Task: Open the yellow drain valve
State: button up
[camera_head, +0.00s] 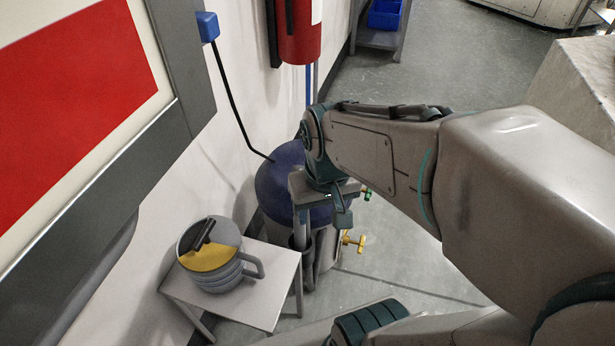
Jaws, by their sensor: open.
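The yellow drain valve (353,242) sticks out to the right from the lower part of a dark blue rounded tank (275,188) near the wall. Its small yellow handle is in plain view, but how far it is turned is too small to tell. My gripper (322,220) points down in front of the tank, to the left of the valve and a little above it in the picture. Its jaws are open, and I see nothing held in them. The gripper and arm hide part of the tank.
A small green fitting (367,193) shows above the yellow valve. A low grey table (272,298) at the left bears a grey and yellow lidded canister (210,255). A red cylinder (300,30) hangs on the wall. The floor right of the valve is clear.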

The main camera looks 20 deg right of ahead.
aim_at(361, 243)
jog(key=z, duration=0.25)
jog(key=k, duration=1.1)
jog(key=u, duration=0.25)
